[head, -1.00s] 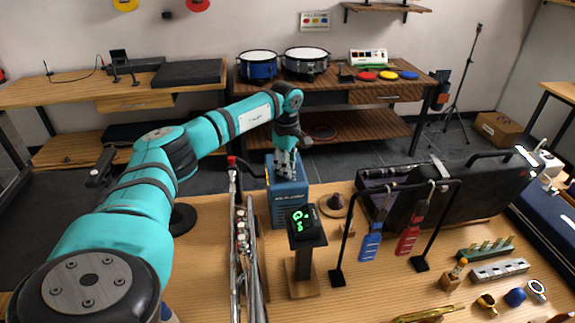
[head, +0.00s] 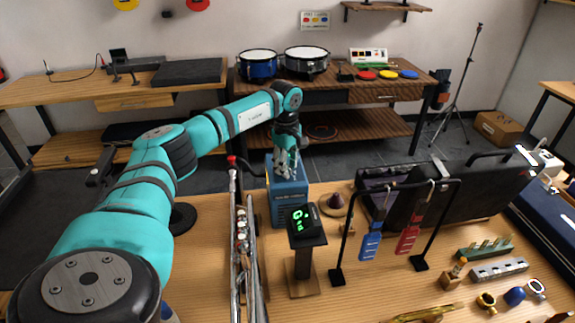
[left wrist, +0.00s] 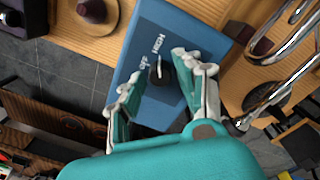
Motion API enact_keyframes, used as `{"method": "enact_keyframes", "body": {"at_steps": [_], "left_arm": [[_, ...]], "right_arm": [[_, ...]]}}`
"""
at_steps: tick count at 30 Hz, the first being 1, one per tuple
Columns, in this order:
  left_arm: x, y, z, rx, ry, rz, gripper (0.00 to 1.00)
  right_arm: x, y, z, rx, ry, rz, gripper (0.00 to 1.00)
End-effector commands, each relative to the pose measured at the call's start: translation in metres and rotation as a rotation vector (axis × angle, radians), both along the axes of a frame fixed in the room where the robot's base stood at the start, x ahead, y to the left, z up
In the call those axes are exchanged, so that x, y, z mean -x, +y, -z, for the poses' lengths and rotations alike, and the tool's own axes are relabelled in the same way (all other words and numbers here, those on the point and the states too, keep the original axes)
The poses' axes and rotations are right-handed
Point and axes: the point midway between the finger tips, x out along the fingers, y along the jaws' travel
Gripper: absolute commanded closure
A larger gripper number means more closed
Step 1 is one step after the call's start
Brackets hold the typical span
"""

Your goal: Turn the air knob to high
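The air knob (left wrist: 158,72) is a small dark knob with a light pointer line, on the top face of a blue box (left wrist: 135,40). White letters stand beside it; one word looks like "HIGH". In the head view the blue box (head: 289,204) stands at the table's far edge. My left gripper (left wrist: 153,82) points down over the box top in the left wrist view, fingers apart, one on each side of the knob. I cannot tell whether they touch it. In the head view the left gripper (head: 286,172) hides the knob. My right gripper is not in view.
A trumpet-like silver instrument (head: 242,240) stands left of the box. A tuner with a green display (head: 303,220) is in front of it. A brown cone-shaped object (head: 333,203) and a rack with blue and red hanging items (head: 371,240) are to the right.

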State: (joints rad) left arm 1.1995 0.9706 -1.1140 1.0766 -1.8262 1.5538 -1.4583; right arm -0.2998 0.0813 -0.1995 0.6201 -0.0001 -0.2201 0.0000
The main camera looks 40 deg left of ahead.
Motion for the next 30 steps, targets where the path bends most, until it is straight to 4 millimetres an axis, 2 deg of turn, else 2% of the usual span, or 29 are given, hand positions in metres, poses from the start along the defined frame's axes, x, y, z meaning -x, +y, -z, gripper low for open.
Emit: {"method": "enact_keyframes", "body": {"at_steps": [2, 9, 13, 17, 24, 30], "left_arm": [[0.0, 0.0, 0.0, 0.0, 0.001, 0.0, 0.53], [0.0, 0.0, 0.0, 0.0, 0.002, -0.001, 0.53], [0.0, 0.0, -0.008, 0.0, -0.001, -0.001, 0.53], [0.001, 0.0, -0.03, 0.0, -0.004, 0.0, 0.53], [0.003, 0.0, -0.081, 0.0, -0.003, 0.0, 0.53], [0.004, 0.0, -0.11, 0.0, -0.001, -0.001, 0.53]], "right_arm": [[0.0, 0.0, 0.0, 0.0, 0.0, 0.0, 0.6], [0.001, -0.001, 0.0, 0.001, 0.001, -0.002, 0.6], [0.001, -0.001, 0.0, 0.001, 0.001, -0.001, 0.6], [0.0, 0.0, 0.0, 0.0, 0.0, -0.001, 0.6], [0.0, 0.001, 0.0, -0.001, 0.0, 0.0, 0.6], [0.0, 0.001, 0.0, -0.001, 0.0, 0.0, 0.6]]}}
